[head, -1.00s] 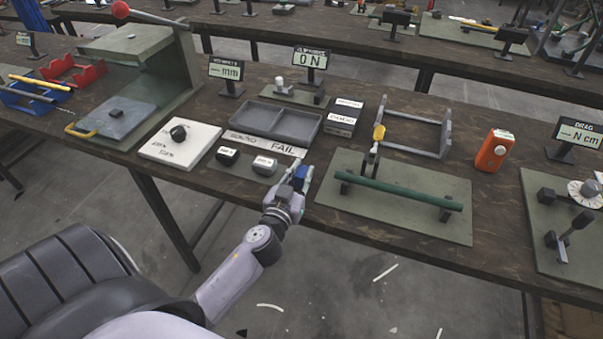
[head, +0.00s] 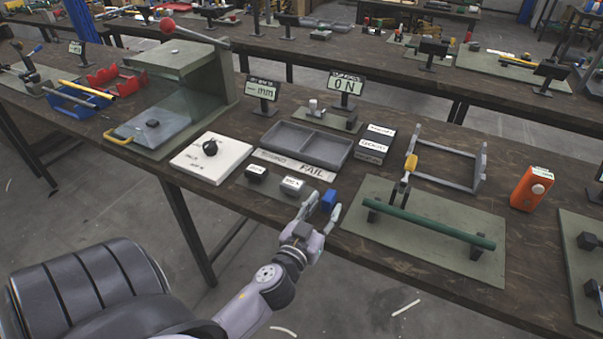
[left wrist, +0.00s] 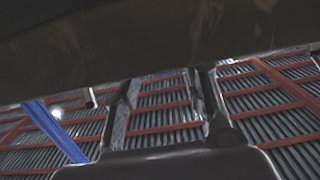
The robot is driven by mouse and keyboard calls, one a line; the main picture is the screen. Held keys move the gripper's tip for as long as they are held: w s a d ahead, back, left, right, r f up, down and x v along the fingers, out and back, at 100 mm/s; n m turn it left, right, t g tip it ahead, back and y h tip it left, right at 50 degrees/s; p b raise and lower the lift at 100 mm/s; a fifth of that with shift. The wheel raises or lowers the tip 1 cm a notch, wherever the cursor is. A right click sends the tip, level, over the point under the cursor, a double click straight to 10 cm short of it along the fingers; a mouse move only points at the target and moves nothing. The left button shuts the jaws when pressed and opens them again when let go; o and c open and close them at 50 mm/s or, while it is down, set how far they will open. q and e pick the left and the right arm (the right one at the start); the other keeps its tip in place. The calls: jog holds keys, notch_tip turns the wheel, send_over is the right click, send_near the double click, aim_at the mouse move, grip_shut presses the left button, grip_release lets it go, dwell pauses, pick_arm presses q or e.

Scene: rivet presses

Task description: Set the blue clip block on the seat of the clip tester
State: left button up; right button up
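The blue clip block (head: 328,201) stands near the front edge of the bench, just right of the FAIL label. My left gripper (head: 322,209) is at the same edge, with its fingers spread and the block showing between or just behind them. I see no clear grip on the block. The left wrist view shows the two fingers apart (left wrist: 168,108) and no block. What seems to be the clip tester (head: 325,117), a green plate with a pale post and a dark block, stands further back by a display (head: 346,85) reading 0 N. My right gripper is out of view.
A grey two-part tray (head: 305,146) and small labelled blocks (head: 292,186) lie between my gripper and the tester. A green bar fixture (head: 430,222) stands close on the right.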

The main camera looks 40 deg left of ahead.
pick_arm(q)
jog(key=b+v, duration=0.3)
jog(key=v, duration=0.9)
jog(key=shift+s+d+r+b, duration=0.15)
jog(key=shift+s+d+b, duration=0.1)
jog(key=shift+s+b, duration=0.15)
